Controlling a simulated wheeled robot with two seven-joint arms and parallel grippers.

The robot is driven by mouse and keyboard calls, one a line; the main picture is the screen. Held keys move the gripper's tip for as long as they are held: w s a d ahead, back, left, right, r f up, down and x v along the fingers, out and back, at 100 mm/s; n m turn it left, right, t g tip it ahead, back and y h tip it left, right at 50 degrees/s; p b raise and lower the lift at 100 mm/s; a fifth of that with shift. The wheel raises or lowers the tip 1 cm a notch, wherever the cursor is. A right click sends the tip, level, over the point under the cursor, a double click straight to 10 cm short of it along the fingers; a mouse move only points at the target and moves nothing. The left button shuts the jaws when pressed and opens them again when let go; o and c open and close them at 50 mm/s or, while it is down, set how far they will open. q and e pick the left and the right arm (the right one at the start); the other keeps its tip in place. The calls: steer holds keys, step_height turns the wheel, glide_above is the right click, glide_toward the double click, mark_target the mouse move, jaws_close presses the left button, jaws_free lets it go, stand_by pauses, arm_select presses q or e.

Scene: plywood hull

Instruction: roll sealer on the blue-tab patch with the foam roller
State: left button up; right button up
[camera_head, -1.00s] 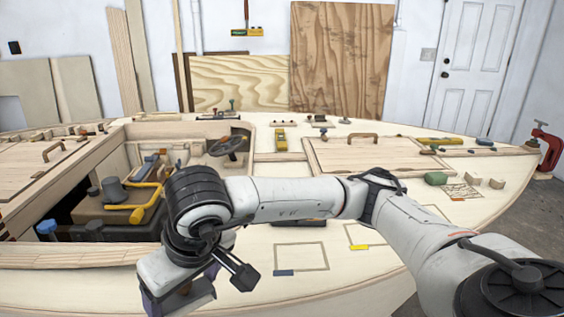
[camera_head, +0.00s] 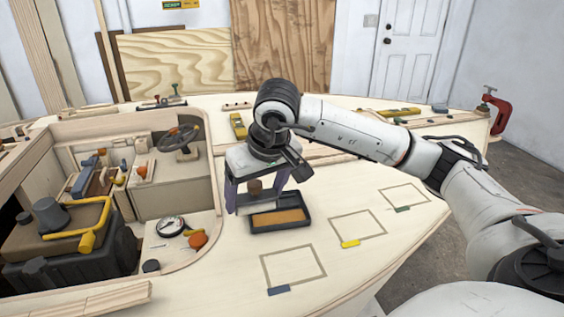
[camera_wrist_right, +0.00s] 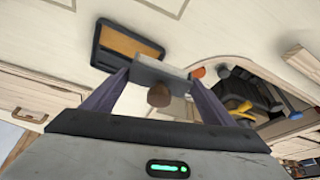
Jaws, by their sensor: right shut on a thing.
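My right gripper (camera_head: 258,200) is shut on the foam roller (camera_head: 250,207), with its brown handle between the purple fingers. The roller is at the left edge of the black tray (camera_head: 254,228) of orange-brown sealer; I cannot tell whether it touches. In the right wrist view the pale roller (camera_wrist_right: 160,70) spans between the fingertips (camera_wrist_right: 160,85) beside the tray (camera_wrist_right: 97,52). The blue-tab patch (camera_head: 293,268) is a bare outlined rectangle in front of the tray, with a blue tab (camera_head: 278,290) at its lower left corner. My left gripper is out of view.
The yellow-tab patch (camera_head: 357,228) and green-tab patch (camera_head: 405,195) lie to the right on the pale deck. At left the cockpit opening holds a black box with a yellow handle (camera_head: 88,238). A gauge (camera_head: 170,226) and orange item (camera_head: 198,241) sit near its edge.

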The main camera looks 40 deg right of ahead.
steer(key=d+r+m, duration=0.1)
steer(key=d+r, duration=0.1)
steer(key=d, duration=0.5)
steer(key=f+b, duration=0.3)
steer(key=f, duration=0.1)
steer(key=f+b, duration=0.2)
steer(key=shift+w+d+f+b, duration=0.15)
steer(key=shift+w+f+b, duration=0.15)
steer(key=shift+b, duration=0.05)
step_height(320, 180, down, 2)
steer(key=shift+f+b, duration=0.1)
steer(key=shift+b, duration=0.45)
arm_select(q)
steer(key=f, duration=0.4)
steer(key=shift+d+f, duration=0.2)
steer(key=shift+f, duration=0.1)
arm_select(e)
steer(key=shift+f, duration=0.1)
arm_select(q)
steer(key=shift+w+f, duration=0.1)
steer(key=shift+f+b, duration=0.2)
steer(key=shift+b, duration=0.1)
arm_select(e)
steer(key=shift+f, duration=0.4)
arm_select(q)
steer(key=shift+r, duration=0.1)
